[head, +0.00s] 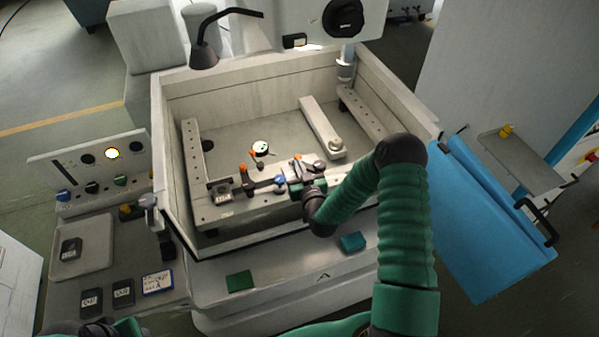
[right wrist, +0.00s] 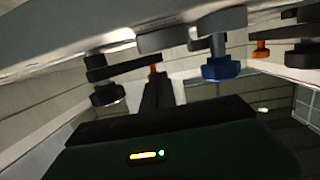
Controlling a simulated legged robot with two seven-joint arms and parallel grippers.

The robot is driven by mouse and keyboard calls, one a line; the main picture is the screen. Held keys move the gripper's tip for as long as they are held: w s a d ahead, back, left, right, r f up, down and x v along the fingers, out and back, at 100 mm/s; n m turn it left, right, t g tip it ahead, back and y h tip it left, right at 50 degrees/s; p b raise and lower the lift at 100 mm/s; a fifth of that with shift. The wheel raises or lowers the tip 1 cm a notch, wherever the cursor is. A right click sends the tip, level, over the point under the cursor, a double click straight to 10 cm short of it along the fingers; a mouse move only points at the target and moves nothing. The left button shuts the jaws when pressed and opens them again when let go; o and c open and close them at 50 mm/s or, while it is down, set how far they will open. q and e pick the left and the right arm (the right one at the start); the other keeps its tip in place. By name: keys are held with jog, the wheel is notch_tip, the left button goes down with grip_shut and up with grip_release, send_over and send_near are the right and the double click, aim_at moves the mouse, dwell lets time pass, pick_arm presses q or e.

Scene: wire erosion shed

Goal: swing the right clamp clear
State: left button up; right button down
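Clamps with orange tips and blue knobs sit on the near rail (head: 265,202) inside the tub. The right clamp (head: 302,168) has an orange tip and dark knobs. The left one (head: 247,180) stands further left. My right gripper (head: 304,184) is low beside the right clamp, partly hidden by its own wrist. In the right wrist view its dark fingers (right wrist: 157,92) are together, below the clamp bar. A black knob (right wrist: 107,94) is left of them and a blue knob (right wrist: 221,70) right. An orange tip shows just behind the fingertips; contact is unclear. Only a bit of my left arm shows bottom left.
The tub walls (head: 392,92) surround the rails. A light bar (head: 321,128) lies toward the back right. A black lamp (head: 205,55) and a machine head (head: 325,20) hang above the back. A blue panel (head: 480,215) is at right. A control box (head: 95,170) stands left.

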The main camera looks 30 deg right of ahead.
jog(key=shift+b+x, duration=0.9)
jog(key=shift+b, duration=0.05)
jog(key=shift+w+d+b, duration=0.65)
jog(key=shift+d+b, duration=0.2)
jog(key=shift+b, duration=0.4)
jog(key=shift+w+d, duration=0.1)
jog(key=shift+w+d+m+g+h+b, duration=0.15)
jog(key=shift+d+m+g+h+b, duration=0.25)
jog(key=shift+m+h+b, duration=0.4)
jog(key=shift+w+d+r, duration=0.1)
jog(key=shift+d, duration=0.15)
jog(key=shift+d+r, duration=0.1)
jog(key=shift+d, duration=0.1)
